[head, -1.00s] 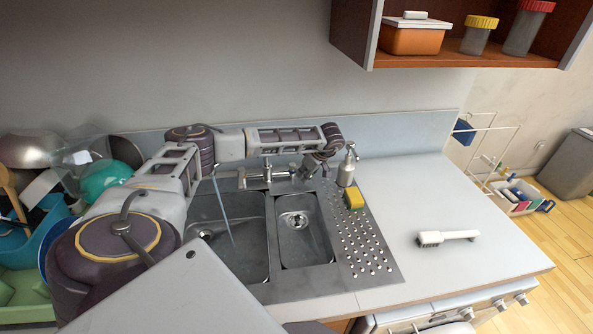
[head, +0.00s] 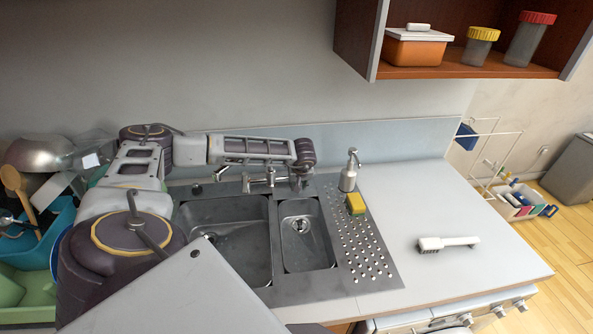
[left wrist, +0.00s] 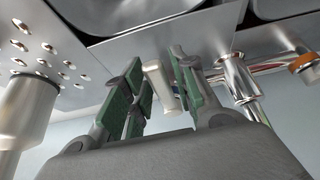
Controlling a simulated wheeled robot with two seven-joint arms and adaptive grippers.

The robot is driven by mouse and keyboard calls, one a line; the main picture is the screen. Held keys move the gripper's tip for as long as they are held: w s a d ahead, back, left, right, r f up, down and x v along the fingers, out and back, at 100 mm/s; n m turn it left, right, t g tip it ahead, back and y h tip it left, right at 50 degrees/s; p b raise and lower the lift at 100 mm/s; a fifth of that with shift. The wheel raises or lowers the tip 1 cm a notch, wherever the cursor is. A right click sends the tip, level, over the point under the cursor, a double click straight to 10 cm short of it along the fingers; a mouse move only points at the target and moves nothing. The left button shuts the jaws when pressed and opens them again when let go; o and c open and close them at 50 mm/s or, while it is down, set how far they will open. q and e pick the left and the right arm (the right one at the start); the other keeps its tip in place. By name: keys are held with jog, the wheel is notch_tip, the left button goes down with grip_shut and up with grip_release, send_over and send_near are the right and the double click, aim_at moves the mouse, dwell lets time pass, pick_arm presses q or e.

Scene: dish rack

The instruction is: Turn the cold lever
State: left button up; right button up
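The chrome faucet (head: 258,181) stands behind the sink, and its body shows at the right of the left wrist view (left wrist: 240,80). An orange ring (left wrist: 302,62) marks its far side there. My left gripper (left wrist: 160,95), with green pads, is open at the faucet's right end. A pale cylindrical lever (left wrist: 161,86), seemingly the cold lever, shows between the fingers, close to the right-hand one; I cannot tell whether they touch. In the head view the left gripper (head: 298,182) is small and partly hidden by my wrist. No water stream shows. My right gripper is out of view.
The soap dispenser (head: 349,172) stands close to the right of my left gripper. A yellow-green sponge (head: 356,203) lies by the perforated drainboard. A white brush (head: 447,243) lies on the clear counter at right. The sink basin (head: 228,240) is empty. Dishes crowd the left.

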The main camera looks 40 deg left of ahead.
pick_arm(q)
jog(key=shift+o, duration=0.5)
jog(key=shift+p+v, duration=0.7)
jog(key=shift+v, duration=0.25)
jog(key=shift+r, duration=0.1)
jog(key=shift+p+v, duration=1.05)
jog(key=shift+v, duration=0.45)
jog(key=v, duration=0.2)
jog(key=shift+s+d+r+p, duration=0.15)
jog(key=shift+d+r+p, duration=0.05)
jog(key=shift+r+p, duration=0.15)
jog(key=shift+d+f, duration=0.1)
